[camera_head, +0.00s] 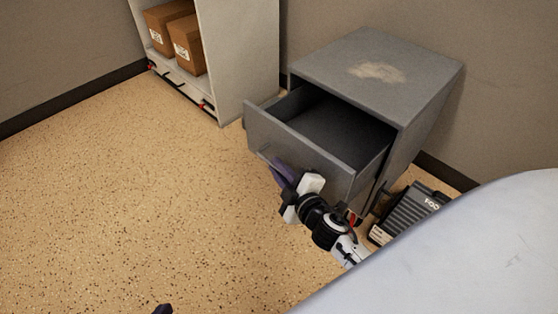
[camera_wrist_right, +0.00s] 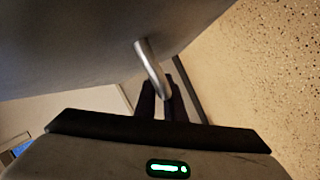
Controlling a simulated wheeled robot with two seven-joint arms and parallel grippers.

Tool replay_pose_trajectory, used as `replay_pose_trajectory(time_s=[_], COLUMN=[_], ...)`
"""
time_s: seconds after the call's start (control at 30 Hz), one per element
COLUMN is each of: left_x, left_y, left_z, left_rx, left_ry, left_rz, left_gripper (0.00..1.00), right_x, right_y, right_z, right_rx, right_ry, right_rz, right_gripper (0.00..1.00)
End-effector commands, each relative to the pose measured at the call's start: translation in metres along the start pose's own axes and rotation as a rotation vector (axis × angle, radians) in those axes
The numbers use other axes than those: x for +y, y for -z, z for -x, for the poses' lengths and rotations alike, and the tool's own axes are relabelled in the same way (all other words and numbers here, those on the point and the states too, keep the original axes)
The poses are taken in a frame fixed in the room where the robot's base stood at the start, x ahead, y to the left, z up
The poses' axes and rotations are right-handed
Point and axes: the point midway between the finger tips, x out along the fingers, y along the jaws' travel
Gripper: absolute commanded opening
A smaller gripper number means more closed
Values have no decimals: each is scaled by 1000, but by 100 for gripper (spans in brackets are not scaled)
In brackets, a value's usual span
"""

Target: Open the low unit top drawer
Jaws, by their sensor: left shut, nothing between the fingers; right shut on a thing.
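The low unit (camera_head: 365,65) is a grey metal cabinet against the wall. Its top drawer (camera_head: 300,142) is pulled well out, and its inside looks empty. My right gripper (camera_head: 279,170) is at the drawer's front, shut on the handle (camera_head: 265,157). In the right wrist view the silver handle (camera_wrist_right: 148,62) runs down to the dark fingertips (camera_wrist_right: 158,95), beside the drawer front. Only a dark tip of my left gripper (camera_head: 162,309) shows at the bottom edge of the head view, shut and empty, away from the unit.
A pale shelf (camera_head: 236,60) with two cardboard boxes (camera_head: 186,42) stands left of the unit. A dark grey case (camera_head: 412,212) sits on the floor at the unit's right. The speckled floor (camera_head: 130,180) in front and to the left is clear.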

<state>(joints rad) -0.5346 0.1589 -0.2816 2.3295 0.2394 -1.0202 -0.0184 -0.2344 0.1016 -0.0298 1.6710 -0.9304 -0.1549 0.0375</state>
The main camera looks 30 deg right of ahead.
Motion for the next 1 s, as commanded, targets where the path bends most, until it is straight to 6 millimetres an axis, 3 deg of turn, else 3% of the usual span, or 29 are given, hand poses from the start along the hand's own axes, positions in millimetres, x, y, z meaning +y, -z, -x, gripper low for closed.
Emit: replay_pose_trajectory(time_s=[0.5,0.53,0.6,1.0], left_x=[2,2,2,2], left_y=[4,3,2,0], left_z=[3,3,3,2], left_rx=[13,12,10,3], left_ry=[-4,-5,-5,-3], left_rz=[1,2,3,3], left_gripper=[0,0,0,0], right_x=[-1,0,-1,-2], right_y=[0,0,0,0], right_z=[5,5,5,12], right_rx=[-13,-14,-13,-13], right_ry=[-9,-9,-9,-6], right_rz=[-2,-2,-2,-3], right_gripper=[0,14,26,28])
